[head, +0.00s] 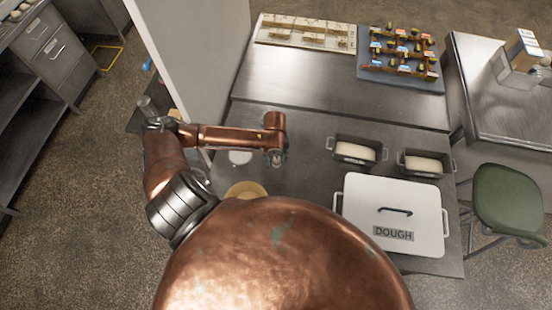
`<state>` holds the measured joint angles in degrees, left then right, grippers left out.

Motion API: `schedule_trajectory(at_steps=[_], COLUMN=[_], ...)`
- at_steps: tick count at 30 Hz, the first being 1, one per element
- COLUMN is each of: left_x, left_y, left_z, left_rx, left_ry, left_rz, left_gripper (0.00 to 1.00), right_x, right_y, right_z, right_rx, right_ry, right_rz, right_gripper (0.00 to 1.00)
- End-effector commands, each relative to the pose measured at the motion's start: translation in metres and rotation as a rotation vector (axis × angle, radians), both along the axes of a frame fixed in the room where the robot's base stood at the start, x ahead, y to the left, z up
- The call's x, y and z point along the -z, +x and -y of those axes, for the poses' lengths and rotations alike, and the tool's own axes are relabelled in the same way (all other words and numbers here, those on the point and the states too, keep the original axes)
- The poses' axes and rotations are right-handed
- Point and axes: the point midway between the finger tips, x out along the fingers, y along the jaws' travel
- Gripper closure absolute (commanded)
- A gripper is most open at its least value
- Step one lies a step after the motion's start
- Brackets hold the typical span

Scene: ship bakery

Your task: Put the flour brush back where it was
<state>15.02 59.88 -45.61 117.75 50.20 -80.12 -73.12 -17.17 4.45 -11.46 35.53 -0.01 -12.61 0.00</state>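My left arm comes in from the left, and its gripper (277,158) points down over the steel worktop (310,180), left of the loaf tins. The gripper is small and seen from above, so its fingers and anything between them cannot be made out. I cannot pick out a flour brush with certainty. A small blue object (147,65) shows at the left edge of the pale upright panel, too small to identify. My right gripper is not in view. My copper body hides the front of the worktop.
Two loaf tins with dough (355,151) (425,164) and a white lidded DOUGH box (393,215) stand right of the gripper. A white round item (240,157) and a tan round item (247,189) lie left. The pale panel (195,60) borders the left. A green stool (507,197) stands right.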

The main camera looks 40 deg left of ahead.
Motion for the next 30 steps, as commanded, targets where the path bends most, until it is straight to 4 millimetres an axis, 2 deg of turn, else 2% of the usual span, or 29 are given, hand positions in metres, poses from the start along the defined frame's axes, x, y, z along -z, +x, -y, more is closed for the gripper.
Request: schedule_trajectory(at_steps=[7,11,24,30], left_x=[-0.001,-0.011,-0.097,-0.118], left_y=[0.0,0.001,0.0,-0.001], left_z=[0.0,0.0,-0.001,-0.001], left_rx=[0.0,0.001,0.001,0.0], left_ry=[0.0,0.001,0.001,-0.001], left_rz=[0.0,0.002,0.003,0.001], left_gripper=[0.57,0.57,0.57,0.57], right_x=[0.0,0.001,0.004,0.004], right_y=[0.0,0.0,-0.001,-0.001], right_z=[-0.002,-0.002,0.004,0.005], right_rx=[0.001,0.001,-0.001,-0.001], right_ry=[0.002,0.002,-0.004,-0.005], right_rz=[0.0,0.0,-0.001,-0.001], right_gripper=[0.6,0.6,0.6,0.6])
